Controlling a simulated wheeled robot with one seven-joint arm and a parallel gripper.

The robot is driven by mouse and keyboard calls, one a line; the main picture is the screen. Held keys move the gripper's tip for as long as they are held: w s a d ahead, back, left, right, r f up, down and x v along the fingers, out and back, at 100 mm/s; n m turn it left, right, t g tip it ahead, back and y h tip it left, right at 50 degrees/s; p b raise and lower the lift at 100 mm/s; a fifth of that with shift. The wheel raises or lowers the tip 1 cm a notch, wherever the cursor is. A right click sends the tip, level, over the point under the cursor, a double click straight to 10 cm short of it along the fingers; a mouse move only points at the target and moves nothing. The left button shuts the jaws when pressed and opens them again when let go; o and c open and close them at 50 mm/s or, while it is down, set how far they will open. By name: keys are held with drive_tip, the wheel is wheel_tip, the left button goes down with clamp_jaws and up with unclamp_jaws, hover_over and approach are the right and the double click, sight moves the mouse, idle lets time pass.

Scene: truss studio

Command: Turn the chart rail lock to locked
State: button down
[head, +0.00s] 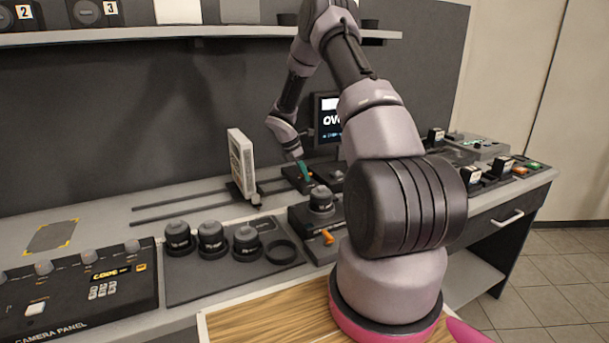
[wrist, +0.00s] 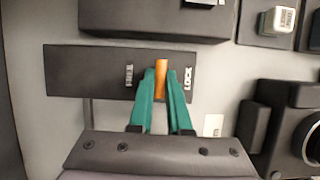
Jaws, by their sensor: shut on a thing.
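The chart rail lock is a dark plate (wrist: 80,72) with an orange lever (wrist: 161,66). In the wrist view the plate is marked FREE at the left and LOCK at the right. The lever stands roughly upright between the marks, nearer LOCK. My gripper (wrist: 163,88) has green fingers, one on each side of the lever, and is shut on it. In the head view my gripper (head: 301,170) is at the right end of the rails, and the lever is mostly hidden there. The white chart (head: 241,162) stands upright on the rails (head: 165,213).
Several dark lenses (head: 211,240) stand on a mat left of my arm. A device with an orange lever (head: 328,237) is in front of the lock. The camera panel (head: 75,310) is at the front left. A small screen (head: 327,120) stands behind.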

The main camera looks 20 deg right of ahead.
drive_tip(key=m, duration=0.2)
drive_tip(key=m+g, duration=0.1)
drive_tip(key=m, duration=0.1)
drive_tip(key=shift+w+g, duration=0.2)
drive_tip(key=shift+g, duration=0.1)
drive_tip(key=m+g+y, duration=0.1)
drive_tip(key=m, duration=0.3)
drive_tip(key=shift+d+m, duration=0.1)
drive_tip(key=shift+m, duration=0.2)
drive_tip(key=m, duration=0.2)
drive_tip(key=m+g+y, duration=0.1)
drive_tip(key=m, duration=0.1)
drive_tip(key=shift+w+d+m+g+y, duration=0.1)
drive_tip(key=shift+d+m+g+y, duration=0.05)
drive_tip(key=shift+m+g+y, duration=0.15)
drive_tip(key=m+y, duration=0.1)
drive_tip(key=m, duration=0.3)
drive_tip(key=shift+m+y, duration=0.3)
drive_tip(key=shift+y, duration=0.1)
drive_tip(key=c, duration=0.9)
unclamp_jaws()
